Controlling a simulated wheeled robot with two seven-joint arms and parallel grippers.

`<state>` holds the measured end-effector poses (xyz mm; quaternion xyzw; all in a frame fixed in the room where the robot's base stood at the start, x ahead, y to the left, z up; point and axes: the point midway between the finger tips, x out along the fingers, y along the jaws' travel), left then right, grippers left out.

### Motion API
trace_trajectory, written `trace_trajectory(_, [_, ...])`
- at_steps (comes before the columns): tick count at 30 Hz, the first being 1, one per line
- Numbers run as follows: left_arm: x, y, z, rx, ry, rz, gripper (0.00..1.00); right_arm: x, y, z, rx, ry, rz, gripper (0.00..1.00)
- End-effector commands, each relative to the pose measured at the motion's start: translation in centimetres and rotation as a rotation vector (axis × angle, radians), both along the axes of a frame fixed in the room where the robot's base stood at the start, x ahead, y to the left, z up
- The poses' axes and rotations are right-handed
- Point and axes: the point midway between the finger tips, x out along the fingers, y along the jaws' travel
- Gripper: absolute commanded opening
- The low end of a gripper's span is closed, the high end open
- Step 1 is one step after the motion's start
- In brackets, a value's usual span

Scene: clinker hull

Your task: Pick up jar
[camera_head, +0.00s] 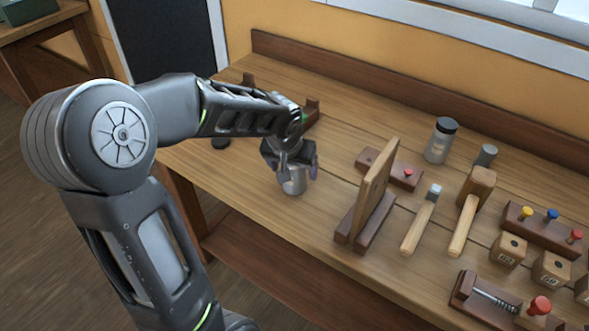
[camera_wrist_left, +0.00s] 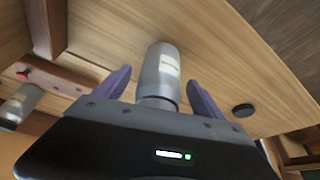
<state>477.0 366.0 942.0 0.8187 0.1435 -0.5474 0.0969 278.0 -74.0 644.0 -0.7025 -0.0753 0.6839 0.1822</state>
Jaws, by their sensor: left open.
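A grey jar (camera_head: 292,184) with a pale label stands on the wooden bench, directly below my left gripper (camera_head: 295,171). In the left wrist view the jar (camera_wrist_left: 162,72) lies between the two purple fingers, with a visible gap on each side. The left gripper is open, and its fingers reach down around the jar without visibly gripping it. The gripper hides the jar's top in the head view. A second jar (camera_head: 440,141) with a black lid stands farther right at the back. My right gripper is not in view.
An upright wooden board (camera_head: 372,190) on a dark base stands right of the gripper. A dark disc (camera_wrist_left: 243,110) lies on the bench near the jar. Mallets (camera_head: 471,211), peg blocks (camera_head: 541,232) and a spring fixture (camera_head: 488,300) crowd the right. Bench in front of the jar is clear.

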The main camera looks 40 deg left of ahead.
Motion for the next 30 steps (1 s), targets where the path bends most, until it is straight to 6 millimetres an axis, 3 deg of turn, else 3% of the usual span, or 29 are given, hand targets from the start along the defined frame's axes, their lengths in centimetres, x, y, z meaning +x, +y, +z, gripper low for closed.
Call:
trace_trajectory(6, [0.7,0.3,-1.8,0.000,0.000,0.001,0.80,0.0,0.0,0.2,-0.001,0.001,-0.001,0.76])
trace_trajectory(23, [0.7,0.3,-1.8,0.000,-0.001,0.000,0.80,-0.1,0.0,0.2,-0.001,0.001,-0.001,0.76])
trace_trajectory(30, [0.7,0.3,-1.8,0.000,-0.001,0.000,0.61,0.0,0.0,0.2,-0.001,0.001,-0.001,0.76])
